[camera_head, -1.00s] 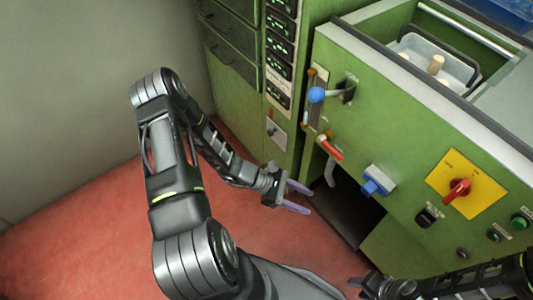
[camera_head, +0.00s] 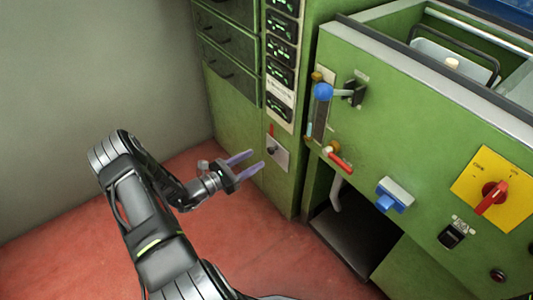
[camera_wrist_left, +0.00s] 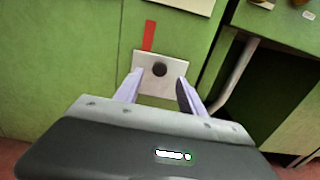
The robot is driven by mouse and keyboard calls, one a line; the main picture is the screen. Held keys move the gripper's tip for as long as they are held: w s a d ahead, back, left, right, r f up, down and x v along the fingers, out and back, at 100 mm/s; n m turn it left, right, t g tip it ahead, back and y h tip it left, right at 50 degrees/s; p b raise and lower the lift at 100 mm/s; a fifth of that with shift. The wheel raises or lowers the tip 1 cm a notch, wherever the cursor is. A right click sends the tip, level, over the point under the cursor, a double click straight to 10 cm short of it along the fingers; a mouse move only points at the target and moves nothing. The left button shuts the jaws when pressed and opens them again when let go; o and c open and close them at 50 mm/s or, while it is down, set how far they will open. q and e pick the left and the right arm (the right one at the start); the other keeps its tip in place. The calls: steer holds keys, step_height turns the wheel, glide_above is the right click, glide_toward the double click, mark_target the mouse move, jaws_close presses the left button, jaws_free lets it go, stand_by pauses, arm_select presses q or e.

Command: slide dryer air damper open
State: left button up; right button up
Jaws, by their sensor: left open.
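The air damper looks to be a pale square plate (camera_head: 279,155) with a dark round knob (camera_head: 272,150), low on the green cabinet face. A red strip (camera_head: 271,131) runs upright just above it. My left gripper (camera_head: 258,159) is open and empty, its pale fingers pointing at the plate from the left, apparently short of it. In the left wrist view the knob (camera_wrist_left: 159,69) shows between the two fingertips, with the plate (camera_wrist_left: 146,60) behind and the red strip (camera_wrist_left: 149,36) above. Contact is not visible. My right gripper is out of view.
Right of the plate, the machine front carries a blue-ball lever (camera_head: 323,92), a red handle (camera_head: 340,162), a blue switch (camera_head: 391,200) and a red rotary knob on a yellow plate (camera_head: 475,168). A dark opening (camera_head: 350,225) lies below. Red floor is clear at left.

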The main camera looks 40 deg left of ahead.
mark_target(269, 151)
arm_select(q)
steer(key=b+x, duration=0.1)
steer(key=x, duration=0.4)
steer(key=shift+w+d+f, duration=0.1)
steer(key=shift+w, duration=0.05)
steer(key=shift+w+d+b, duration=0.15)
steer(key=shift+w+b, duration=0.15)
steer(key=shift+w, duration=0.25)
jaws_close()
stand_by(0.8)
